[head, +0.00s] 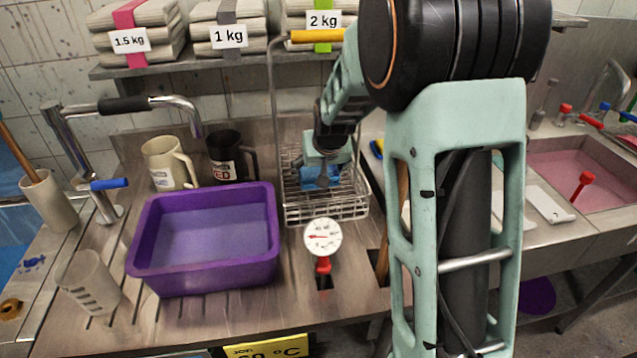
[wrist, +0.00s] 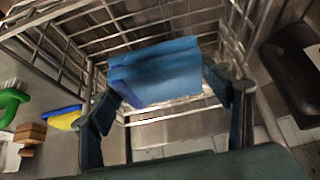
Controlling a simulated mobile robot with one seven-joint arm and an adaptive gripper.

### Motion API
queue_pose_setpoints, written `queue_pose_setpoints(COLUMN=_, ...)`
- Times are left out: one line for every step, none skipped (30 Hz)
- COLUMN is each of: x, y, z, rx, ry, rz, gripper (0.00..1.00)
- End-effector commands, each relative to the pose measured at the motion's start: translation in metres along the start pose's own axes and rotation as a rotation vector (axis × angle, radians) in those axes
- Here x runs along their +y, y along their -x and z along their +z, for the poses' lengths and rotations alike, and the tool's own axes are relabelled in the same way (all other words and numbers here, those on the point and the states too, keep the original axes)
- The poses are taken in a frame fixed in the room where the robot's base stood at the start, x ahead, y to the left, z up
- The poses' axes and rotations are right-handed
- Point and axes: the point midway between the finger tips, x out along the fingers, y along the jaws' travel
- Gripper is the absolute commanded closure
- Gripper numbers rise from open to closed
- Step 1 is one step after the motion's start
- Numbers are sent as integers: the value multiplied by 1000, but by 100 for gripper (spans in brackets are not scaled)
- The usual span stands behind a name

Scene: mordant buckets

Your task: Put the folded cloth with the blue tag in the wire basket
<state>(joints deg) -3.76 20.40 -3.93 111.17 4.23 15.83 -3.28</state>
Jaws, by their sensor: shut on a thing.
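The wire basket (head: 327,212) stands on the draining board right of the purple tub, with a tall wire handle. My gripper (head: 322,172) reaches down inside it. In the wrist view my gripper (wrist: 162,88) is shut on a blue folded cloth (wrist: 158,72), with one finger on each side. The cloth also shows as a small blue patch in the head view (head: 318,180). Basket wires (wrist: 110,30) surround it. I cannot make out a separate tag, or whether the cloth touches the basket floor.
The purple tub (head: 138,255) stands left of the basket, with a white mug (head: 165,165) and black mug (head: 226,158) behind. A dial thermometer (head: 322,237) is in front. Weight-labelled cloth stacks (head: 240,35) sit on the shelf above. The basket's handle rises beside my arm.

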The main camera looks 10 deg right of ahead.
Motion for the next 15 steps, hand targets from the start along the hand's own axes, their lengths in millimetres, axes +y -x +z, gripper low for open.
queue_pose_setpoints(x=2, y=-6, z=0, rx=1, ry=-1, rz=1, gripper=60)
queue_pose_setpoints(x=3, y=-11, z=0, rx=0, ry=-2, rz=1, gripper=60)
queue_pose_setpoints(x=3, y=-17, z=3, rx=0, ry=0, rz=0, gripper=60)
queue_pose_setpoints(x=2, y=-21, z=6, rx=-1, ry=0, rz=0, gripper=60)
queue_pose_setpoints(x=2, y=-25, z=9, rx=-1, ry=0, rz=0, gripper=60)
queue_pose_setpoints(x=2, y=-30, z=13, rx=-1, ry=0, rz=0, gripper=60)
queue_pose_setpoints(x=2, y=-32, z=14, rx=0, ry=0, rz=0, gripper=60)
queue_pose_setpoints(x=2, y=-34, z=15, rx=1, ry=0, rz=0, gripper=60)
queue_pose_setpoints(x=2, y=-35, z=16, rx=1, ry=0, rz=1, gripper=60)
queue_pose_setpoints(x=2, y=-35, z=16, rx=2, ry=0, rz=1, gripper=60)
queue_pose_setpoints(x=2, y=-35, z=15, rx=2, ry=0, rz=1, gripper=60)
queue_pose_setpoints(x=2, y=-34, z=15, rx=2, ry=0, rz=1, gripper=60)
queue_pose_setpoints(x=2, y=-34, z=15, rx=2, ry=0, rz=1, gripper=60)
queue_pose_setpoints(x=2, y=-34, z=15, rx=2, ry=0, rz=1, gripper=60)
queue_pose_setpoints(x=2, y=-34, z=15, rx=2, ry=0, rz=1, gripper=60)
